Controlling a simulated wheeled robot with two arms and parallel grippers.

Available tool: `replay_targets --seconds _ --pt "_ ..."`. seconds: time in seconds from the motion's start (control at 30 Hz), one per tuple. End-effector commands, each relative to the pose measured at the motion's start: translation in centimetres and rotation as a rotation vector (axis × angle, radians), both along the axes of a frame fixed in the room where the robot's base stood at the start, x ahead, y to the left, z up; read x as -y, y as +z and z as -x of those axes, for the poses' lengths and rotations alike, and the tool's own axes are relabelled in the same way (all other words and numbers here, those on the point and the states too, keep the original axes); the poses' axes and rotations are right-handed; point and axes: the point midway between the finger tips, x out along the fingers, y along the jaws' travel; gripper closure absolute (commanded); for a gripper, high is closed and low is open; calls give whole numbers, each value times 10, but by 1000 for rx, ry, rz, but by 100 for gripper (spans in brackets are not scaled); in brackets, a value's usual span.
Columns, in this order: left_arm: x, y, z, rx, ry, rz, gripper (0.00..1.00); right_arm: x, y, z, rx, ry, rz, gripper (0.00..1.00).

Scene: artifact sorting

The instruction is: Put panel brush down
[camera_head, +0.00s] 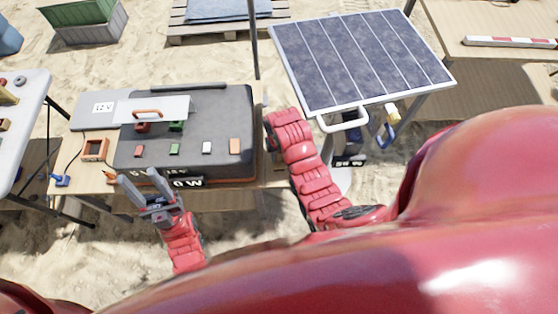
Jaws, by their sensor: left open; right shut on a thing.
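My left gripper (144,182) is open and empty, with its grey fingers at the front edge of the left wooden table, beside the big grey case. My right arm reaches up between that table and the solar panel (358,60). Its far end is at the panel's lower left corner, and I cannot make out the fingers or anything held there. No panel brush can be clearly made out. A small pale and blue thing (385,136) shows below the panel's front edge; I cannot tell what it is.
The grey case (240,115) on the wooden table (90,182) carries several small coloured blocks and a light plate with a handle. The panel has a white front handle (343,122). A white table (28,98) stands far left. Another wooden table (475,18), with a red-and-white bar, stands upper right.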

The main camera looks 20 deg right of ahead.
Motion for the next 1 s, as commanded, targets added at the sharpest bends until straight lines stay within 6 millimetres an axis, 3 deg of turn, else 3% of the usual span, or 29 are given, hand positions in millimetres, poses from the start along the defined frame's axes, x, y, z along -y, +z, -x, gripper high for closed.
replay_targets --seconds 0.4,0.77,0.8,0.93,1.0 --pt "0 14 0 0 0 0 50 0 -35 1 -2 0 0 100" --pt "0 9 0 0 0 0 50 0 -41 0 -1 0 0 100" --pt "0 10 0 0 0 0 50 0 -40 0 -1 0 0 63" --pt "0 11 0 0 0 0 50 0 -39 1 -1 0 1 40" --pt "0 11 0 0 0 0 50 0 -39 1 -1 0 0 38"
